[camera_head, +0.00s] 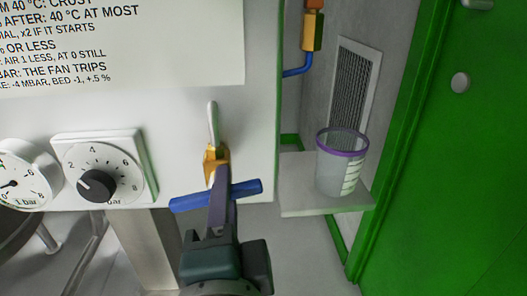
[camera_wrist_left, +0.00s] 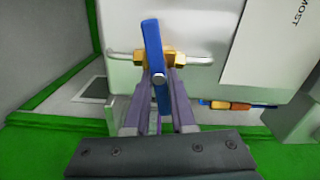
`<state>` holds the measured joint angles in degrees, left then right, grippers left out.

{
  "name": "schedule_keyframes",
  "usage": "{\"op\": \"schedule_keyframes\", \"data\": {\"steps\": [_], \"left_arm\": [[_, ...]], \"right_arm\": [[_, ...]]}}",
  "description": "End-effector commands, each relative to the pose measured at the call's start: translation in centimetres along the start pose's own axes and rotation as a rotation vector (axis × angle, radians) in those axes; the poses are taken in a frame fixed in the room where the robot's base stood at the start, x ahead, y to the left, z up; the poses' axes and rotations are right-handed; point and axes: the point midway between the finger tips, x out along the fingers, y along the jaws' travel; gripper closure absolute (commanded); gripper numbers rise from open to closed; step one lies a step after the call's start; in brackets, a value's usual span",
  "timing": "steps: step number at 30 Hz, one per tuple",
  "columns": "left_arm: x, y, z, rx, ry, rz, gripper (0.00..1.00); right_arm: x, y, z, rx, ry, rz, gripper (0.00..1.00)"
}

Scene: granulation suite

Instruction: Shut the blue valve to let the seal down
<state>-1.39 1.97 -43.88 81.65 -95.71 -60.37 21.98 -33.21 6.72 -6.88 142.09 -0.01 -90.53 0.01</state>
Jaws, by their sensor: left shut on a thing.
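The blue valve handle (camera_head: 188,202) is a bar lying across the pipe (camera_head: 213,125), slightly tilted, in front of the white panel. Its brass body (camera_head: 214,160) sits behind it. In the left wrist view the blue handle (camera_wrist_left: 152,40) stands upright, crosswise to the level pipe and the brass body (camera_wrist_left: 178,59). My left gripper (camera_head: 220,188) is shut on the handle near its middle. Its purple fingers (camera_wrist_left: 160,100) reach up on both sides of the handle's lower part in the wrist view. My right gripper is not in view.
A round dial knob (camera_head: 97,186) and a pressure gauge (camera_head: 14,178) are on the panel to the left. A clear purple-rimmed beaker (camera_head: 335,165) stands on a shelf (camera_head: 300,200) to the right. A green door (camera_head: 455,150) is at far right. A printed sheet (camera_head: 120,45) hangs above.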

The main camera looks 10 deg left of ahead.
Motion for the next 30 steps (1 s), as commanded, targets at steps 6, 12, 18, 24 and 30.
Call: {"op": "schedule_keyframes", "data": {"steps": [6,12,18,24,30], "left_arm": [[0.00,0.23,0.16,0.113,-0.005,0.003,1.00],[0.01,0.27,0.17,0.167,-0.005,0.002,1.00],[0.01,0.28,0.17,0.185,-0.005,0.002,1.00],[0.01,0.27,0.17,0.185,-0.005,0.001,1.00],[0.01,0.25,0.17,0.184,-0.005,0.001,0.68]], "right_arm": [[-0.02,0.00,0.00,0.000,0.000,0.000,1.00],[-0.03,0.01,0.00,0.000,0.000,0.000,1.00],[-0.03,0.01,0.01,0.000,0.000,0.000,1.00],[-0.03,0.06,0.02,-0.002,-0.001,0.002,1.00],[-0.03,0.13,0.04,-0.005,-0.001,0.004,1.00]]}}
